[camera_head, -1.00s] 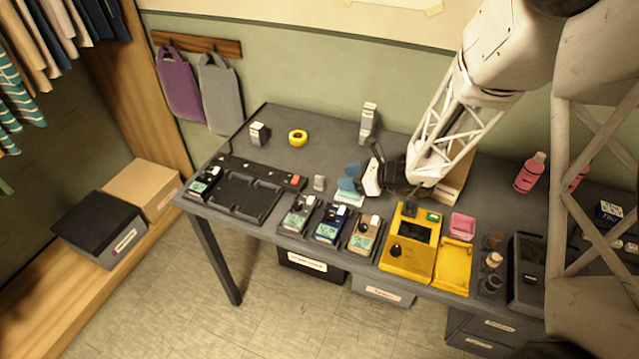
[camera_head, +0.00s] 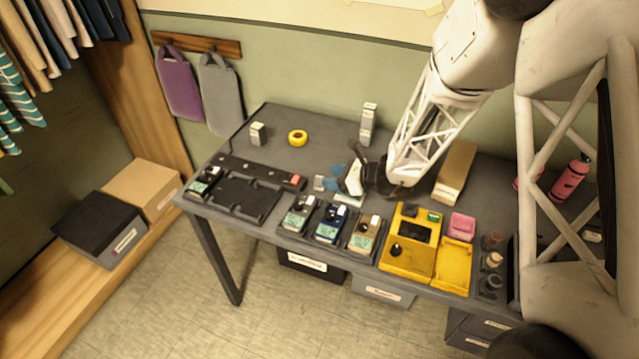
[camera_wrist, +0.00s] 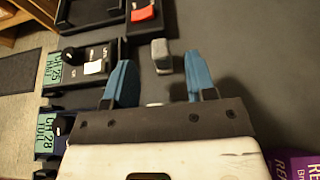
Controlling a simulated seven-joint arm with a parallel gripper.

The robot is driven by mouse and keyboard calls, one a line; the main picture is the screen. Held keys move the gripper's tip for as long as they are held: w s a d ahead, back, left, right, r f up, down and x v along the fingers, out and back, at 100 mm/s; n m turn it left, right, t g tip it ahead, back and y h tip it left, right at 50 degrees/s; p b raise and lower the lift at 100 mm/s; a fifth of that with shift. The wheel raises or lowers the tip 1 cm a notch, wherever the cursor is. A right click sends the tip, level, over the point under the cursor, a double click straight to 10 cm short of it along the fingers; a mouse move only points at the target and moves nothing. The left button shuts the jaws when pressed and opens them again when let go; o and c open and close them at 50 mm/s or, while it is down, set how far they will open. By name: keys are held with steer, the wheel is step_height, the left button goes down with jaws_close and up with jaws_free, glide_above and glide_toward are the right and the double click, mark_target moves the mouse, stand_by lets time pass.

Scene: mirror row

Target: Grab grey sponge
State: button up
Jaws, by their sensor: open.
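The grey sponge (camera_head: 319,182) is a small light grey block on the dark table, right of the black power strip's red switch. In the wrist view it (camera_wrist: 161,55) lies just ahead of my fingertips, roughly centred between them. My gripper (camera_head: 336,177) has blue fingers and is just right of the sponge in the head view. Contact with the sponge cannot be seen.
The black power strip (camera_head: 258,173) and empty tray (camera_head: 247,199) are to the left. Several meters stand along the front edge, one a blue meter (camera_head: 331,224). A yellow device (camera_head: 410,244) is to the right. A yellow tape roll (camera_head: 298,138) lies behind, with clear table around it.

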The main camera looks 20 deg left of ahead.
steer(key=shift+x, duration=1.3)
jaws_close()
steer(key=shift+r, duration=0.15)
step_height(320, 180, up, 10)
stand_by(0.4)
stand_by(0.5)
